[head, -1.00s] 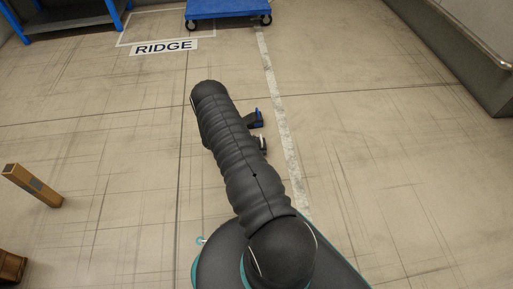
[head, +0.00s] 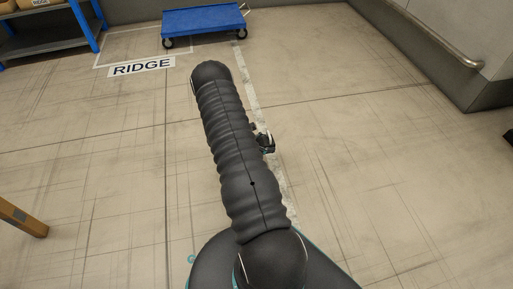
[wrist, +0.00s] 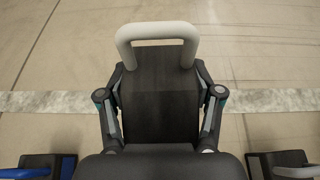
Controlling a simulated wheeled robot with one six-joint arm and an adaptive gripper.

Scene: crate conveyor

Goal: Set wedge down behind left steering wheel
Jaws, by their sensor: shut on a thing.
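The wedge (wrist: 160,100) is a black block with a pale grey loop handle (wrist: 157,31) in the wrist view. My gripper (wrist: 161,97) is shut on it, one finger against each side. In the head view my arm hides most of the gripper and wedge; only a small dark and grey part shows to the right of the arm. A blue flat cart (head: 203,19) stands at the top of the head view, well away from the gripper. Two dark castors (head: 167,43) (head: 235,34) show under its near edge. I cannot tell which is the left steering wheel.
Dark blocks with a blue handle (wrist: 25,172) and a grey handle (wrist: 296,171) show at the wrist view's lower corners. A blue shelf (head: 50,35) stands upper left, a RIDGE floor sign (head: 141,67) before it. A wooden post (head: 22,218) is at left, a railed wall at right. Open floor lies between.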

